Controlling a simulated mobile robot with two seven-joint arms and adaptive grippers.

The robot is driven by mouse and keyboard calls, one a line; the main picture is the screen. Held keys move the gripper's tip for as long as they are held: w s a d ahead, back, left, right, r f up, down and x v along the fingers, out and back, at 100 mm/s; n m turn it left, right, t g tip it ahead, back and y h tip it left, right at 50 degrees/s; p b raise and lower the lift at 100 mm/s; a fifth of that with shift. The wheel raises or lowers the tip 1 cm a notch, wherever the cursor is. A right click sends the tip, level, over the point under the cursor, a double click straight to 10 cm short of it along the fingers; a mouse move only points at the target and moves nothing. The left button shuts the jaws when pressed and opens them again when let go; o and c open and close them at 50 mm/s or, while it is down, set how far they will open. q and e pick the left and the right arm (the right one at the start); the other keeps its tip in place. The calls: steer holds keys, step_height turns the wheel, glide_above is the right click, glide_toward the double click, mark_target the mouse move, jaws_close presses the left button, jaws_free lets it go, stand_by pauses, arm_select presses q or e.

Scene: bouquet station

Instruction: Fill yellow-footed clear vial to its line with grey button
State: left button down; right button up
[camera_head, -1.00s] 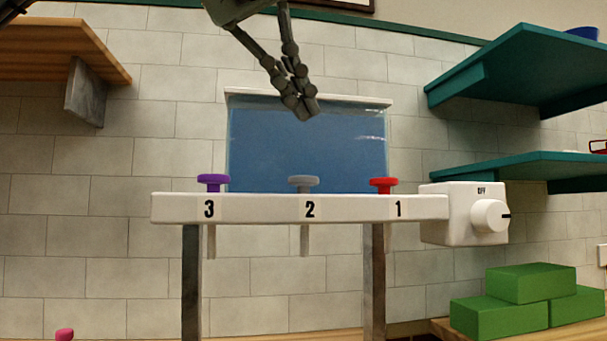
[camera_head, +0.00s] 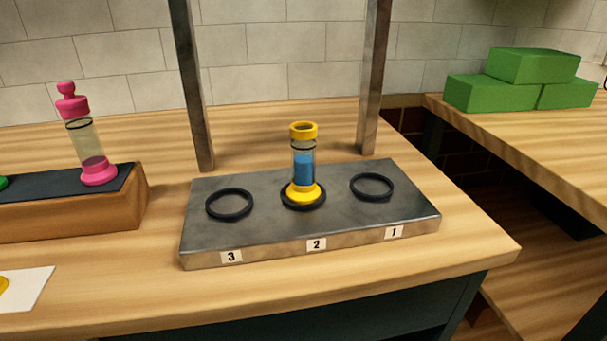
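The yellow-footed clear vial (camera_head: 303,171) stands upright in the black ring at position 2, in the middle of the metal base plate (camera_head: 270,228). It has a yellow foot and a yellow rim. Blue liquid fills much of its clear tube. The liquid's top seems to be a little below a dark line near the rim. The grey button is out of view now. Neither of my grippers is in view.
Black rings at positions 3 (camera_head: 229,204) and 1 (camera_head: 372,187) are empty. A pink vial (camera_head: 86,142) stands on a dark-topped wooden block (camera_head: 70,212) at left. Two metal posts rise behind the plate. Green blocks (camera_head: 520,80) sit on the right counter.

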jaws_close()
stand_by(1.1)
